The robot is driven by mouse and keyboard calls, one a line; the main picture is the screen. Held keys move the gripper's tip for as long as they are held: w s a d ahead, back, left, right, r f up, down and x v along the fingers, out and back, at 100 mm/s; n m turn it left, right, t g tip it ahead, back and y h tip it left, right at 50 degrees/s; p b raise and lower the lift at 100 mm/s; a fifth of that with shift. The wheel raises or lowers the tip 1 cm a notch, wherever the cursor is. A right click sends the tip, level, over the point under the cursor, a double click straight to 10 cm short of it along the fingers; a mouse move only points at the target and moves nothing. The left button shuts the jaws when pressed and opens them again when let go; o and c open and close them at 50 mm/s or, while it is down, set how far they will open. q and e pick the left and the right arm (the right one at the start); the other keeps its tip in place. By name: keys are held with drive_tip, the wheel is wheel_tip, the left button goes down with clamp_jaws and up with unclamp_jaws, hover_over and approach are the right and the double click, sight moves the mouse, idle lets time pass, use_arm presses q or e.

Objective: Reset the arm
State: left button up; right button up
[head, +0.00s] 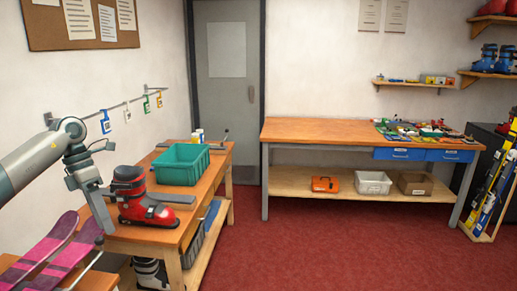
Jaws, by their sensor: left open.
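My left arm comes in from the left edge, and its gripper (98,208) hangs downward at the near left end of the wooden bench. The gripper is open, and I see nothing held in it. A red and black ski boot (132,196) stands upright on the bench (205,187), just right of the gripper. From this angle I cannot tell how large the gap between them is. My right gripper is not in view.
A teal crate (180,168) stands behind the boot. Pink skis (50,250) lie below my left arm. Tags hang from a wall rail (135,101). A second workbench (315,130) stands at the back right. Red carpet (330,245) between is clear.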

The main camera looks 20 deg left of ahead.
use_arm(q)
drive_tip(key=w+d+f+n+t+h, duration=0.25)
drive_tip(key=w+d+f+h, duration=0.35)
drive_tip(key=d+f, duration=0.4)
drive_tip(key=w+d+f+n+t+h, duration=0.25)
drive_tip(key=w+d+f, duration=0.55)
drive_tip(key=d, duration=0.5)
wheel_tip(320, 180, down, 21)
drive_tip(key=w+d+n+t+y, duration=0.25)
drive_tip(key=n+t, duration=0.55)
drive_tip(key=n, duration=0.6)
drive_tip(key=s+f+n+g+y, duration=0.1)
drive_tip(key=s+f+n+y, duration=0.4)
drive_tip(key=s+f, duration=0.8)
drive_tip(key=s+f+n+g+y, duration=0.1)
drive_tip(key=s+f+n+y, duration=0.1)
drive_tip(key=s+f+n, duration=1.05)
drive_tip(key=s+d+f+g, duration=0.2)
drive_tip(key=s+f, duration=0.4)
drive_tip(key=s, duration=0.6)
drive_tip(key=s+d+f+n+g+y, duration=0.1)
drive_tip(key=s+d+f+g, duration=0.2)
drive_tip(key=s, duration=0.9)
drive_tip(key=s+d+f+n+g+y, duration=0.1)
drive_tip(key=s+f+g, duration=0.3)
drive_tip(key=s+f, duration=0.5)
drive_tip(key=s+d, duration=0.1)
drive_tip(key=s, duration=0.3)
drive_tip(key=shift+d+f, duration=0.15)
drive_tip(key=shift+f, duration=0.05)
